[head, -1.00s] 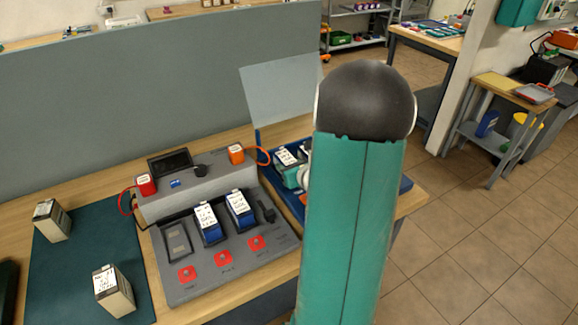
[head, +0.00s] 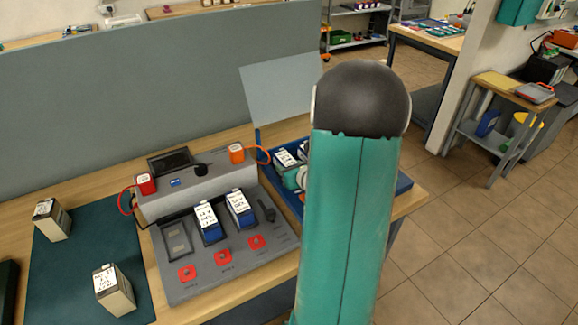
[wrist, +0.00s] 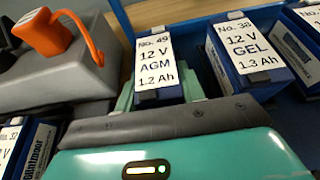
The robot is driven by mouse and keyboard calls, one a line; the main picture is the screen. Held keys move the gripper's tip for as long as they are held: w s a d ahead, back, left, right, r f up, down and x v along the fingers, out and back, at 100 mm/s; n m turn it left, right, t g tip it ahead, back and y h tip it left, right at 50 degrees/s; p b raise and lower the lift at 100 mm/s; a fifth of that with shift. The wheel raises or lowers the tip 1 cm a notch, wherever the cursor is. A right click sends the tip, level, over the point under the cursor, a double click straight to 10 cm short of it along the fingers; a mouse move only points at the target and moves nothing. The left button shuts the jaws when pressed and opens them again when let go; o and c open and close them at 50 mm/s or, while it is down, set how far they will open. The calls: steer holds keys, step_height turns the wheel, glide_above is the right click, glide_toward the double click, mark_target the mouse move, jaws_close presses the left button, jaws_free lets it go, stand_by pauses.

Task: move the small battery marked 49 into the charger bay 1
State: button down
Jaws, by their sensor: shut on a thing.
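The battery marked 49 (wrist: 157,66) has a white label reading 12 V AGM 1.2 Ah on a dark blue body. My gripper (wrist: 157,92) is shut on it, with a teal finger on each side. In the head view the held battery (head: 286,158) shows at the blue tray, partly hidden by my arm. I cannot tell whether it is lifted. The grey charger (head: 225,262) stands to the left. Its leftmost bay (head: 177,241) is empty; the other two hold blue batteries (head: 208,222) (head: 240,208). Bay numbers are not readable.
A battery marked 38 (wrist: 247,50) stands close right of the held one, in the blue tray (head: 403,185). An orange connector with a cable (wrist: 50,35) sits on the charger's raised back. Two beige batteries (head: 115,290) (head: 52,220) stand on a dark green mat (head: 75,275).

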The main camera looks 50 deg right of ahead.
steer(key=shift+f, duration=0.1)
steer(key=c, duration=1.1)
jaws_free()
steer(key=shift+f, duration=0.15)
steer(key=shift+c, duration=0.2)
steer(key=shift+v, duration=5.55)
